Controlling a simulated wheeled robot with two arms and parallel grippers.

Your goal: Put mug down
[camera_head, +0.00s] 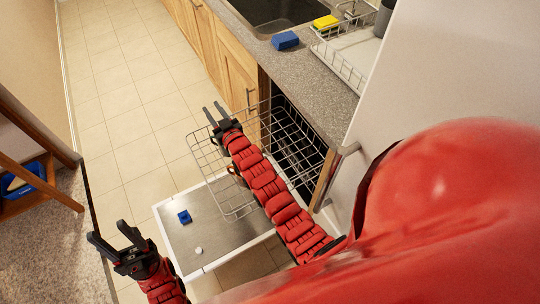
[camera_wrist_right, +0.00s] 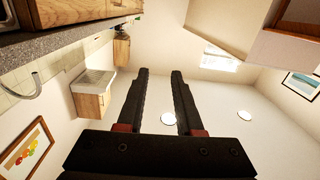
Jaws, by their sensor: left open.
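No mug can be made out for certain in either view. A dark grey cylindrical vessel (camera_head: 385,18), cut off by the top edge, stands by the dish rack; I cannot tell whether it is a mug. My right gripper (camera_head: 212,110) is over the pulled-out wire dishwasher rack (camera_head: 208,160), near its far left part. Its fingers are apart, and the right wrist view shows nothing between them (camera_wrist_right: 159,73). My left gripper (camera_head: 108,238) is open and empty at the lower left, beside the speckled counter.
The open dishwasher door (camera_head: 215,240) carries a small blue block (camera_head: 184,217) and a white round piece (camera_head: 198,250). A blue sponge (camera_head: 285,40) and yellow sponge (camera_head: 326,22) lie between the sink (camera_head: 270,10) and white dish rack (camera_head: 345,60). The front grey counter (camera_head: 325,100) is clear.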

